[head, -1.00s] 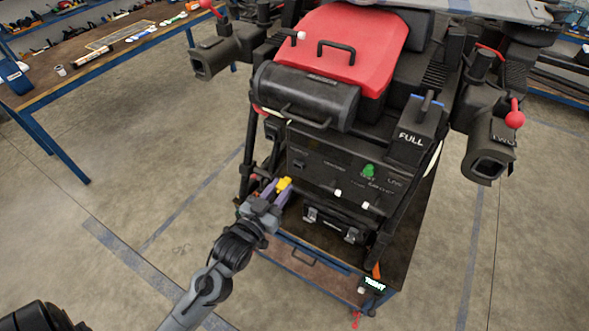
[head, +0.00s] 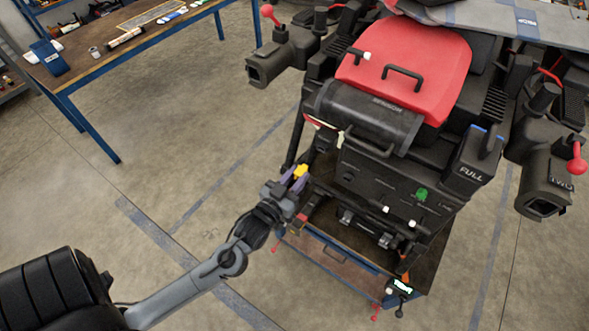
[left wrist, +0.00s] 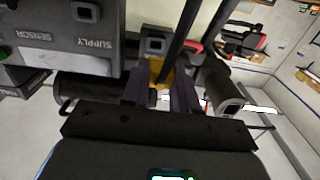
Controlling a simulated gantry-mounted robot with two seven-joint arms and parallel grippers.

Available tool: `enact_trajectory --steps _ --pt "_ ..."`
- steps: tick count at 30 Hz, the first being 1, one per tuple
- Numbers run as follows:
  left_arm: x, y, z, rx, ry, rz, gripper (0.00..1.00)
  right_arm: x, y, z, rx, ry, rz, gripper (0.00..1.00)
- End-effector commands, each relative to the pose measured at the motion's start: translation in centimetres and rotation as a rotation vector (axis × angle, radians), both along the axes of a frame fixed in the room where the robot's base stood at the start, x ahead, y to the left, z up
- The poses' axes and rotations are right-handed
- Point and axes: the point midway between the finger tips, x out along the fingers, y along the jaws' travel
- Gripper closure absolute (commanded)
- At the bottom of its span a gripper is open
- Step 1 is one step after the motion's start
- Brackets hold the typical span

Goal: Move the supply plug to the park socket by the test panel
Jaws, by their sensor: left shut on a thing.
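My left gripper (head: 291,181) is shut on the yellow supply plug (head: 300,171), at the left side of the drone's dark front panel (head: 390,195). In the left wrist view the yellow plug (left wrist: 157,72) sits between the purple fingers (left wrist: 158,90), which partly hide it. The supply socket (left wrist: 85,12), beside the label SUPPLY, is empty and to the left of the plug. Another square dark socket (left wrist: 155,45) is just beyond the plug. I cannot tell whether the plug touches it. My right gripper is not in view.
The drone has a red cover (head: 425,65) and a black cylinder (head: 365,115) above the panel. Dark struts (left wrist: 182,40) run close beside the plug. A small lit display (head: 402,286) is at the cart's front corner. The floor to the left is clear up to a workbench (head: 135,45).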

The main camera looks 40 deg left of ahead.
Motion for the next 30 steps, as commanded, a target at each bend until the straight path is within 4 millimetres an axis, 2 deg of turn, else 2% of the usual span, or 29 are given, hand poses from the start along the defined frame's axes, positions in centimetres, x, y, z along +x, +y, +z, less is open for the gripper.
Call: enact_trajectory --steps 1,3,14,22,30 --pt "0.0 -0.1 0.6 0.001 0.001 -0.004 1.0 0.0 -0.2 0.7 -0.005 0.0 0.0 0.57" --pt "-0.1 -0.1 0.8 0.002 0.001 -0.006 1.0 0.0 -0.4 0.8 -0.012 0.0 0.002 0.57" --pt "-0.1 0.0 0.7 0.002 0.0 -0.005 1.0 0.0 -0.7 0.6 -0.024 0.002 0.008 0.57" --pt "-0.1 0.0 1.0 -0.006 0.0 -0.004 1.0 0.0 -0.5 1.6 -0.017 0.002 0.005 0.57" --pt "2.1 0.4 0.8 -0.006 -0.002 -0.005 1.0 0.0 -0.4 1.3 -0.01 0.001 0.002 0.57"
